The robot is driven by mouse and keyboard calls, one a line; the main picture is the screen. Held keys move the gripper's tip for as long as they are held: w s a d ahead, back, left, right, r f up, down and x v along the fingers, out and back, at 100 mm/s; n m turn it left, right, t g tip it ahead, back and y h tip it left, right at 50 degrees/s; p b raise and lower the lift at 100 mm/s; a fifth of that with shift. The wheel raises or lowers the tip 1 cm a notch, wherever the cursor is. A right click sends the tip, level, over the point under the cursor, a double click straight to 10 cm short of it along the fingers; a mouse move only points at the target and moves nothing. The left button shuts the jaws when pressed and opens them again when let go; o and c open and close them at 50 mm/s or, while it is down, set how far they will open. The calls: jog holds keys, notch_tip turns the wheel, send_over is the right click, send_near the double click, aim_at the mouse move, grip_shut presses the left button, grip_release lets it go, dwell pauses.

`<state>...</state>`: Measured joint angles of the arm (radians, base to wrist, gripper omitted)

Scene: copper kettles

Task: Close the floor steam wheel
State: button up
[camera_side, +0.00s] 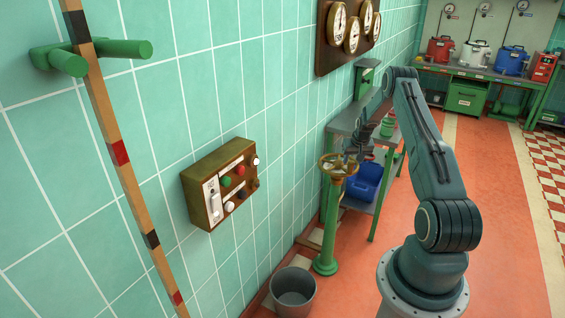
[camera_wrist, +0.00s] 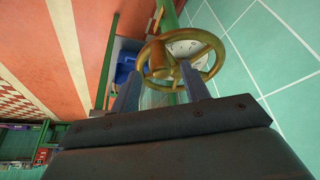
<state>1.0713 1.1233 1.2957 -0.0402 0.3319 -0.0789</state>
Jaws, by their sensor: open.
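The floor steam wheel (camera_side: 338,161) is a brass-coloured handwheel on top of a green floor pedestal (camera_side: 328,225) near the tiled wall. In the wrist view the wheel (camera_wrist: 214,52) shows its round rim and spokes just past my fingers. My gripper (camera_wrist: 160,85) is open, with its two fingers apart and pointing at the wheel. The fingertips overlap the near rim in the wrist view; I cannot tell whether they touch it. In the side view my gripper (camera_side: 352,155) is at the wheel's right side, partly hard to make out against the bench behind.
A grey bucket (camera_side: 293,290) stands left of the pedestal. A grey-topped bench (camera_side: 345,124) with a blue bin (camera_side: 364,184) on its lower shelf stands behind. A control box (camera_side: 218,184) and gauges (camera_side: 352,33) are on the wall. Red floor is clear at right.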

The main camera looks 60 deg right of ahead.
aim_at(352, 162)
jog(key=shift+x, duration=2.55)
jog(key=shift+c, duration=0.3)
grip_shut()
